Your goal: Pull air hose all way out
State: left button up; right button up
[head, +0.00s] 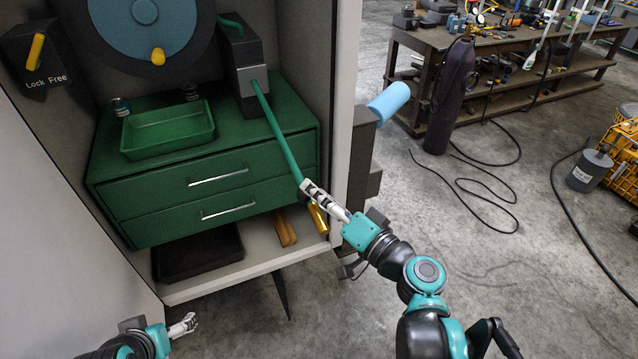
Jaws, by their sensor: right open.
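The teal air hose (277,130) comes out of a dark box (249,75) on top of the green cabinet and runs straight down and right to my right gripper. My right gripper (306,186) is open at the hose's lower stretch, with its fingers beside or around it; which one I cannot tell. A brass-coloured cylinder (318,217) shows just below the fingers; whether it is the hose's end fitting is unclear. My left gripper (190,322) is low at the bottom left, away from the hose, and its fingers are too small to judge.
The green cabinet (150,217) has two shut drawers and a green tray (168,130) on top. A hose reel disc (145,40) and a "Lock Free" lever (37,46) are above. The enclosure's right wall edge (344,90) stands close to my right arm.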

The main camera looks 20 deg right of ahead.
aim_at(319, 215)
jog(key=shift+s+a+r, duration=0.1)
jog(key=shift+s+r, duration=0.15)
jog(key=shift+r, duration=0.35)
jog(key=shift+s+r, duration=0.25)
jog(key=shift+r, duration=0.3)
jog(key=shift+w+r, duration=0.4)
jog(key=shift+s+r, duration=0.1)
jog(key=shift+s, duration=0.1)
pick_arm(q)
jog(key=shift+s, duration=0.25)
jog(key=shift+w, duration=0.1)
pick_arm(e)
jog(key=shift+w, duration=0.15)
